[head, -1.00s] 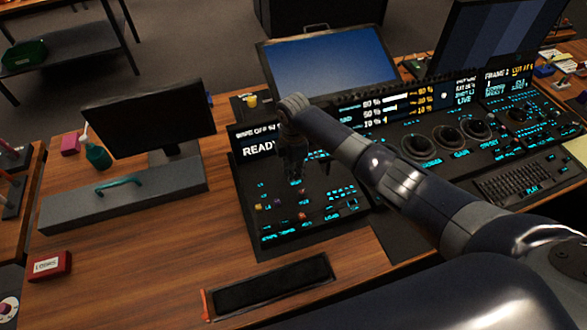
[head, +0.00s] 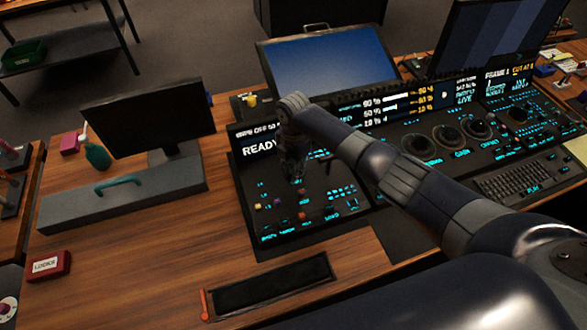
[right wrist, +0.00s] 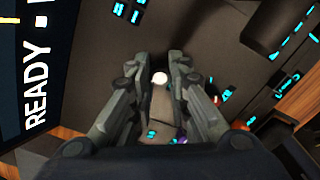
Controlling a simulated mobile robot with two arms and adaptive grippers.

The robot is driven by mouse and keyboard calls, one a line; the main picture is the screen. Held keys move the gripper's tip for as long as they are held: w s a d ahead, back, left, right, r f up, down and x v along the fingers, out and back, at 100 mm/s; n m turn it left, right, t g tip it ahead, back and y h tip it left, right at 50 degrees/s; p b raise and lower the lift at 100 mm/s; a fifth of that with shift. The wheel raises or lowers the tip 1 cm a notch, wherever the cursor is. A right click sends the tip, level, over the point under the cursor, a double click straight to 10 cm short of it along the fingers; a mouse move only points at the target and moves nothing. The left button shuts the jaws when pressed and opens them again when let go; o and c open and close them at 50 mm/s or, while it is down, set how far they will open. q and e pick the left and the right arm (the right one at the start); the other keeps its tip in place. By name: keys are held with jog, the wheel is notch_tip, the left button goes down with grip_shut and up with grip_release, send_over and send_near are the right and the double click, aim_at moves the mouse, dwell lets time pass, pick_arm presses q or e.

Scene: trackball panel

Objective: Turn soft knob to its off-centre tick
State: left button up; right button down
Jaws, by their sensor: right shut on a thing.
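My right gripper (head: 294,176) reaches down onto the black control panel (head: 264,220) below the lit READY screen (head: 258,148). In the right wrist view its two fingers (right wrist: 160,78) stand on either side of a small pale round knob top (right wrist: 160,77), and the gripper is shut on it. I take this for the soft knob; its label and ticks are hidden or too small to read, so its angle cannot be told. In the head view the gripper and arm hide the knob. My left gripper is not in view.
Lit cyan buttons and small coloured caps surround the gripper on the panel. A dark monitor (head: 150,118) stands at left, a blue-screened monitor (head: 328,62) behind. Large black dials (head: 416,144) lie to the right. A red box (head: 49,265) sits on the bare wood at front left.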

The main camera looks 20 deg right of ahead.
jog(key=shift+w+r, duration=0.1)
jog(key=shift+r, duration=0.05)
jog(key=c, duration=1.5)
grip_release()
notch_tip(320, 180, up, 12)
jog(key=shift+f, duration=0.1)
